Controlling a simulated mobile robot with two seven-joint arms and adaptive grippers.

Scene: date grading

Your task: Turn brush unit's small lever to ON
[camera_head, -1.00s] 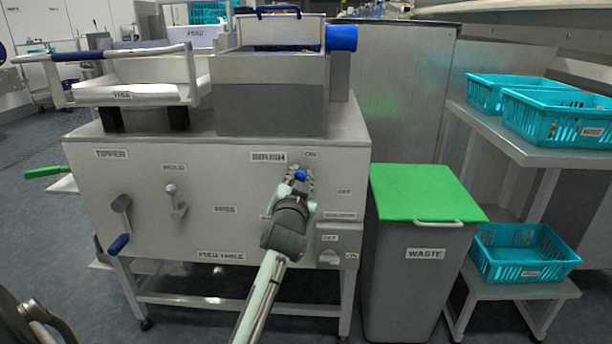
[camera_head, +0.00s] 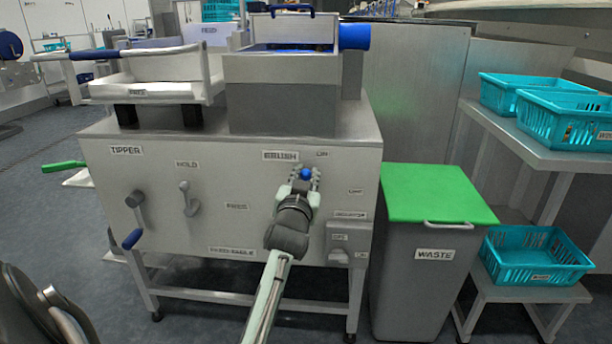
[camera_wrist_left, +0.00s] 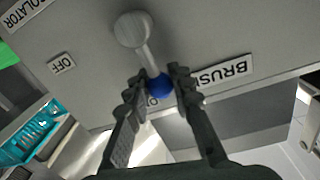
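The brush unit's small lever (camera_wrist_left: 142,47) has a round grey base and a blue knob (camera_wrist_left: 160,86). In the left wrist view the knob lies between the fingertips of my left gripper (camera_wrist_left: 160,80), which appear to touch it on both sides. The lever points toward the ON label (camera_wrist_left: 152,101), partly hidden behind the fingers. The OFF label (camera_wrist_left: 62,64) is off to the side. In the head view my left gripper (camera_head: 305,182) is at the blue knob (camera_head: 306,173), below the ON label (camera_head: 322,154), and hides the lever's base. My right gripper is not in view.
The front panel also carries the tipper lever (camera_head: 136,215), the hold lever (camera_head: 187,200) and a lower-right switch box (camera_head: 345,240). A waste bin (camera_head: 425,270) with a green lid stands to the right. Teal crates (camera_head: 535,260) sit on the right-hand stands.

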